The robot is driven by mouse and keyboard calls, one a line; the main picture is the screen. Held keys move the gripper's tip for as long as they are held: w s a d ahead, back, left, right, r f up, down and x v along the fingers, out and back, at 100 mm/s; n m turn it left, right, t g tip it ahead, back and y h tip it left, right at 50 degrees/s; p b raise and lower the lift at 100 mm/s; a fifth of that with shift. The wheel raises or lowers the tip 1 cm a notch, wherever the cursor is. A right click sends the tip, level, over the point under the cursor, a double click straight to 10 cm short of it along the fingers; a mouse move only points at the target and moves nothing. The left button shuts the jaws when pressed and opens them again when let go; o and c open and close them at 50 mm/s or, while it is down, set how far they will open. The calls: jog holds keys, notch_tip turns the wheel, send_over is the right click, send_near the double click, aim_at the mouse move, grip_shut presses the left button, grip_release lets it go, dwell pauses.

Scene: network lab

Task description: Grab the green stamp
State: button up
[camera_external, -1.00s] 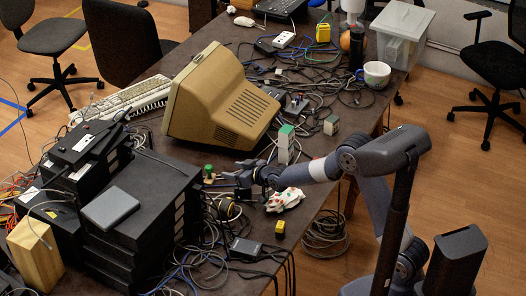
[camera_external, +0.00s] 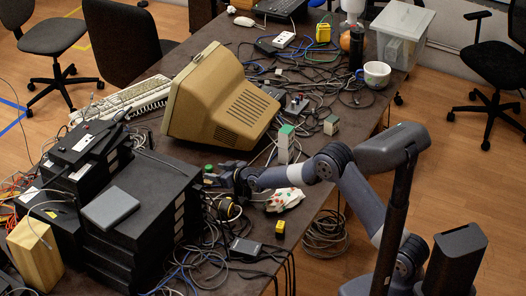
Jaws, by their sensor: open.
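A small thing with a round green top, which looks like the green stamp (camera_external: 208,168), stands on the dark table between the black box stack and the beige monitor. Its lower part is mostly hidden by my gripper. My gripper (camera_external: 212,178) is open, low over the table, with its fingertips at the stamp. From this view I cannot tell whether the fingers are around the stamp or just beside it, or whether they touch it.
A beige monitor (camera_external: 222,100) stands behind my gripper and a black box stack (camera_external: 150,195) to its left. A tall white block with a green top (camera_external: 285,145), a white game controller (camera_external: 287,199) and a yellow cube (camera_external: 280,227) are nearby. Loose cables cover much of the table.

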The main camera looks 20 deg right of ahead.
jog(key=shift+x, duration=1.05)
jog(key=c, duration=1.1)
